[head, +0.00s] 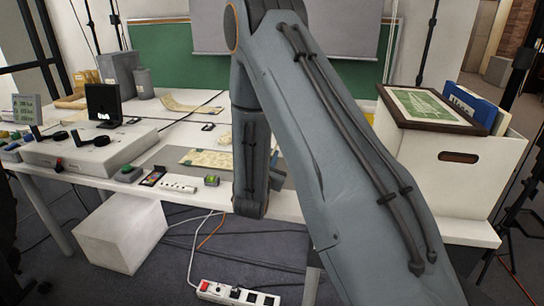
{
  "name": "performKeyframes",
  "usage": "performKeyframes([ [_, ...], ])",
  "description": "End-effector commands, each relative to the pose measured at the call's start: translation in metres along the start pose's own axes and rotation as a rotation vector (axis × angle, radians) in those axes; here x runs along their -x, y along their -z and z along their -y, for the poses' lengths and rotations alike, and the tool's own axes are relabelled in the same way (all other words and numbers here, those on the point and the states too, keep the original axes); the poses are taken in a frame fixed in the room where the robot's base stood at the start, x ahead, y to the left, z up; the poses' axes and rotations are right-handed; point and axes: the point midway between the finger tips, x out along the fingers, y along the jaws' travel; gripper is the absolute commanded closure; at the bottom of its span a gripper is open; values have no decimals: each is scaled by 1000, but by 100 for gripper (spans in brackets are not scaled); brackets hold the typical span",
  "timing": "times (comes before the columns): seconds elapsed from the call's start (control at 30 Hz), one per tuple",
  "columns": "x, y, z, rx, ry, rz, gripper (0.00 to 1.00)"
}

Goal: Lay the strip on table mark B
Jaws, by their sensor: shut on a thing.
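My gripper is not visible; my own grey arm fills the middle and hides part of the white table (110,188). I cannot make out the strip for certain. A small pale yellow printed sheet (203,158) lies on a grey mat (172,157) left of my arm, partly hidden by it. A longer tan sheet (188,104) lies farther back on the table. Mark B cannot be made out.
A white box (450,180) with a framed green picture (424,104) on top stands at the right. A grey console (88,150) and small screen (104,103) are at the left. A power strip (235,293) lies on the floor.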

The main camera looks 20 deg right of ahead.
Motion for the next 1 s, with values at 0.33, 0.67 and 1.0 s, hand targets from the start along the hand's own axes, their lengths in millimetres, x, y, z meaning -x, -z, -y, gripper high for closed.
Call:
performKeyframes([
  [0.33, 0, 4, 1, -1, 0, 0, 76],
  [0.67, 1, 4, 1, 1, 0, -1, 71],
  [1.0, 46, 5, 0, 1, -3, -2, 71],
])
